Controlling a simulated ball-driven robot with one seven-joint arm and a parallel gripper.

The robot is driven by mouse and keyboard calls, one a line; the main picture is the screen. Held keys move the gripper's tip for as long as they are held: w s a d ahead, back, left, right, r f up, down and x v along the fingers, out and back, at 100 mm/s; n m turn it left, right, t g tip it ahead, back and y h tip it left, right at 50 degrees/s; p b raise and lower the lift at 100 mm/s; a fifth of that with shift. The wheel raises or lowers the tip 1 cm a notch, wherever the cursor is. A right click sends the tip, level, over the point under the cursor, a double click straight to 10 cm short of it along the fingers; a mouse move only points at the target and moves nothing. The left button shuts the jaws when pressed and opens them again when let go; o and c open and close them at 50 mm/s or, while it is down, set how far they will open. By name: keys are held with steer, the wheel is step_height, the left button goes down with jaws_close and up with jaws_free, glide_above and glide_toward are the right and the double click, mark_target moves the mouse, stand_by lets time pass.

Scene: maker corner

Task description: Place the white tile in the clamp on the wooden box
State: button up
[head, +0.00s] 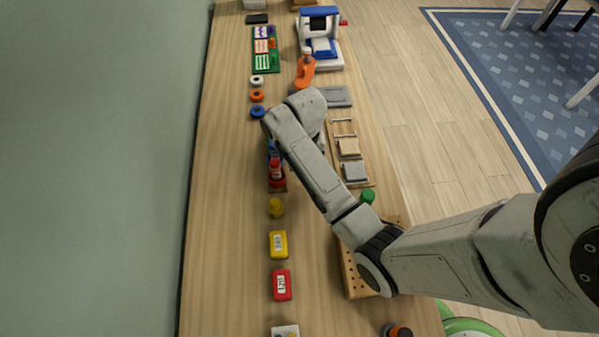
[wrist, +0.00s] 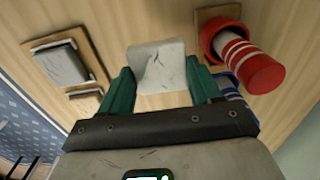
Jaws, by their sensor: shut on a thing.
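My gripper (wrist: 158,70) has green fingers and is shut on the white tile (wrist: 157,54), which sticks out past the fingertips over the wooden bench. In the head view my arm hides the gripper and most of the tile. A wooden box-like block with holes (head: 357,282) is partly behind my arm at the bench's right edge, with a green part (head: 368,196) near its far end. I cannot tell whether that part is the clamp.
A wooden rack (head: 367,184) holds a beige tile (head: 349,147) and a grey tile (head: 355,171). Red (head: 277,172) and blue pieces stand beside my arm. Yellow (head: 278,244) and red boxes (head: 282,285) lie nearer. The bench's left strip is clear beside the wall.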

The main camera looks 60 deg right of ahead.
steer(key=shift+f, duration=2.35)
steer(key=shift+f, duration=0.1)
steer(key=o, duration=0.8)
steer(key=shift+c, duration=0.2)
